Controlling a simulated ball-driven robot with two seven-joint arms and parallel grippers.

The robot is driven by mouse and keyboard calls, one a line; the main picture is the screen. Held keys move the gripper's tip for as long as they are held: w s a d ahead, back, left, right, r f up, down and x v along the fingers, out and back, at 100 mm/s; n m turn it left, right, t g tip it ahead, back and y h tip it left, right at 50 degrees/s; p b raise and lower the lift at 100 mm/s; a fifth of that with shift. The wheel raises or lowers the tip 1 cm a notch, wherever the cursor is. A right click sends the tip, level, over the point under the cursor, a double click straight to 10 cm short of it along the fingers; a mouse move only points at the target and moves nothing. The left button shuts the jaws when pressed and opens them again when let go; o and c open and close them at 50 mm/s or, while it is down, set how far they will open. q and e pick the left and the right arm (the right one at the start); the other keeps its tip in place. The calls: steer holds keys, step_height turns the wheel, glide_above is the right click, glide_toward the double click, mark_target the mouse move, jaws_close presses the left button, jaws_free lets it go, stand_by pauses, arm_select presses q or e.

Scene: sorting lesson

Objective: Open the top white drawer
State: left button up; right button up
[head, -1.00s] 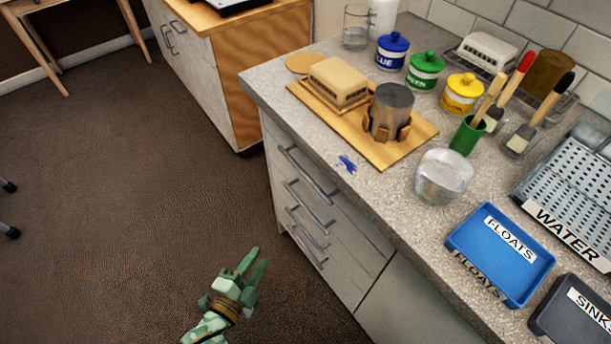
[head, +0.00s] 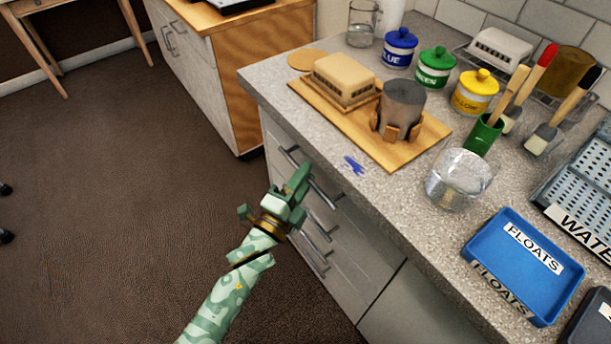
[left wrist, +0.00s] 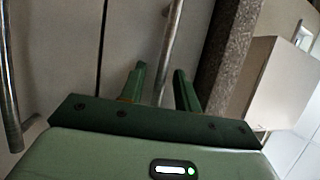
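The top white drawer (head: 274,137) is at the near end of the counter, just below the countertop, and looks closed. It also shows in the left wrist view (left wrist: 140,35). Its metal bar handle (head: 322,190) is partly hidden by my left gripper (head: 301,177). In the left wrist view the two green fingers (left wrist: 161,88) are apart, and the bar handle (left wrist: 172,40) runs through the gap between them. I cannot tell whether either finger touches the bar. My right gripper is not in view.
Lower drawers with similar bar handles (head: 318,226) sit underneath. The speckled countertop (head: 395,205) overhangs close to the fingers. On it are a wooden board (head: 392,154), a glass bowl (head: 458,180) and a blue FLOATS tray (head: 492,245). The floor (head: 110,200) left of the drawers is clear.

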arm_select(q)
steer(key=shift+w+d+r, duration=0.1)
steer(key=shift+w+d, duration=0.15)
steer(key=shift+w, duration=0.15)
jaws_close()
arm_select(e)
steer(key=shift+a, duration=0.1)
arm_select(q)
steer(key=shift+s+a, duration=0.1)
